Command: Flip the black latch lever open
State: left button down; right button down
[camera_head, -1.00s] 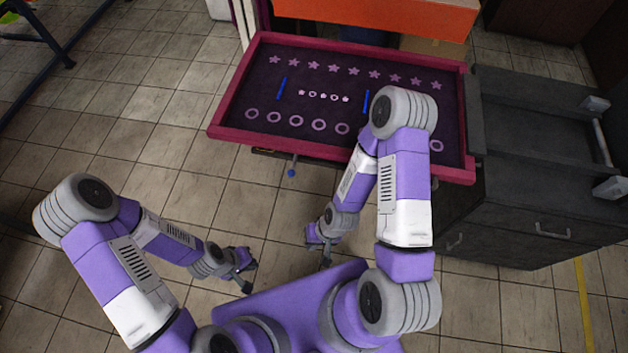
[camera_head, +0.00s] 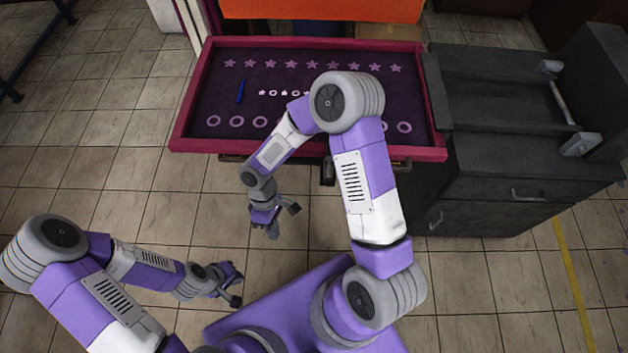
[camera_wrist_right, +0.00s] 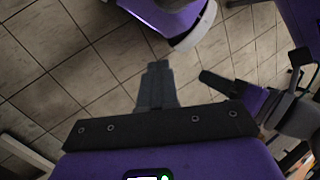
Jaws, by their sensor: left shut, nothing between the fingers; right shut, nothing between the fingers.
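A black part (camera_head: 327,172), which may be the latch lever, hangs below the front edge of the pink-rimmed frame (camera_head: 410,151). It is small, and I cannot tell its position. My right gripper (camera_head: 273,231) is shut and empty, pointing down in front of the frame, apart from it and left of the black part. My left gripper (camera_head: 236,300) is shut and empty, low in the head view. My right arm covers part of the frame.
The frame's dark bed carries rows of pink stars and rings and a blue strip (camera_head: 240,92). A dark cabinet (camera_head: 505,180) stands to the right. An orange panel (camera_head: 320,10) is behind. Tiled floor lies open to the left.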

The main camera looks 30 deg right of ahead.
aim_at(329, 164)
jog(key=w+d+r+n+t+h+b, duration=0.1)
jog(key=w+d+r+n+h, duration=0.1)
jog(key=r, duration=0.6)
jog(key=w+d+r+n+t+h+b, duration=0.1)
jog(key=w+d+r+n+h, duration=0.2)
jog(key=w+r+h, duration=0.3)
notch_tip(329, 164, up, 2)
jog(key=shift+w+d+r+h, duration=0.1)
jog(key=shift+w+d+h, duration=0.15)
jog(key=shift+d+h, duration=0.25)
jog(key=d+r+b+x, duration=0.1)
jog(key=b+x, duration=0.1)
jog(key=x, duration=1.1)
jog(key=shift+s+d, duration=0.35)
jog(key=shift+r, duration=0.15)
